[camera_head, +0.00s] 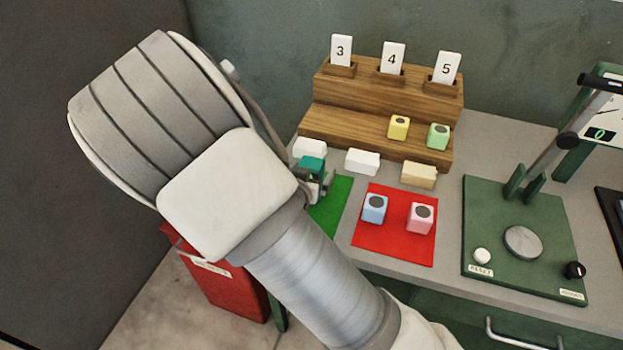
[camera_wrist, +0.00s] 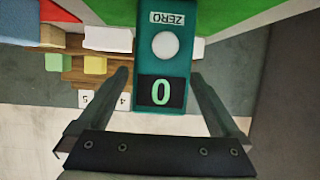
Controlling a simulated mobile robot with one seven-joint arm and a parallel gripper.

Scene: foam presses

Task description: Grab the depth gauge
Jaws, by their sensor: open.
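The depth gauge (camera_wrist: 161,122) is a teal body with a white round button marked ZERO and a dark display reading a green 0. My gripper (camera_wrist: 159,76) is open, with one finger on each side of the gauge. Narrow gaps seem to show between fingers and gauge. In the head view my arm hides most of the gripper.
A red mat (camera_head: 394,249) holds a blue block (camera_head: 375,208) and a pink block (camera_head: 420,217). Behind is a wooden stepped rack (camera_head: 330,121) with number cards and two blocks. White and tan blocks lie before it. A green-based press (camera_head: 490,245) stands right; a red bin (camera_head: 230,294) is below left.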

